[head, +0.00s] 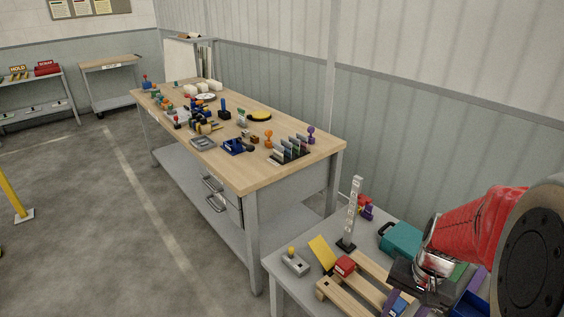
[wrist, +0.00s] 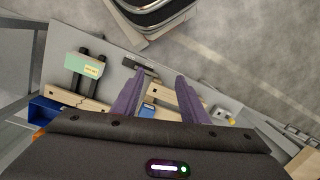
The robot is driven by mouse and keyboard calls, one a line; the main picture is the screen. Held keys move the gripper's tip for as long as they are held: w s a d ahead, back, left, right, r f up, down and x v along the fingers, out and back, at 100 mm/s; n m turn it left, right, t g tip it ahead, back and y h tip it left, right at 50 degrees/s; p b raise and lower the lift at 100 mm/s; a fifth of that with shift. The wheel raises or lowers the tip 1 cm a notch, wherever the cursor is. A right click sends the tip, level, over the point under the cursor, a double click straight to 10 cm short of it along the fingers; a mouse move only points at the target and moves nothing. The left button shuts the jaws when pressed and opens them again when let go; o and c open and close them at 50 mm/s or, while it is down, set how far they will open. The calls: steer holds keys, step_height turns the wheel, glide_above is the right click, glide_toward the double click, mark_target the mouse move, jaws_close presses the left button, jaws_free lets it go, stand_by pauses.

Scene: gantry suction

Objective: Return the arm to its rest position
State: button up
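My gripper (wrist: 160,78) shows in the wrist view with its two purple fingers spread apart and nothing held between them. It hangs over a grey side table (head: 282,279). In the head view my red arm is at the right edge, and the dark gripper body is low over the table's right part. The wooden pallet (head: 345,300) lies below and beside the gripper, and part of it is hidden by the gripper. A small blue block (wrist: 148,108) shows beyond the fingers in the wrist view, apart from them as far as I can tell.
A wooden workbench (head: 270,180) with many small items stands behind. Floor at the left is open.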

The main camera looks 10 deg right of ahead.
steer(key=s+a+r+n+t, duration=0.1)
steer(key=a+r+n+t, duration=0.2)
steer(key=a+r, duration=0.5)
steer(key=s+a+r+n+t+h, duration=0.1)
steer(key=s+a+r+n+t, duration=0.1)
steer(key=a+r+n, duration=0.3)
steer(key=a+r, duration=0.3)
steer(key=r, duration=0.1)
steer(key=shift+r+t, duration=0.3)
steer(key=shift+t, duration=0.1)
steer(key=shift+a, duration=0.1)
stand_by(0.7)
steer(key=shift+c, duration=1.1)
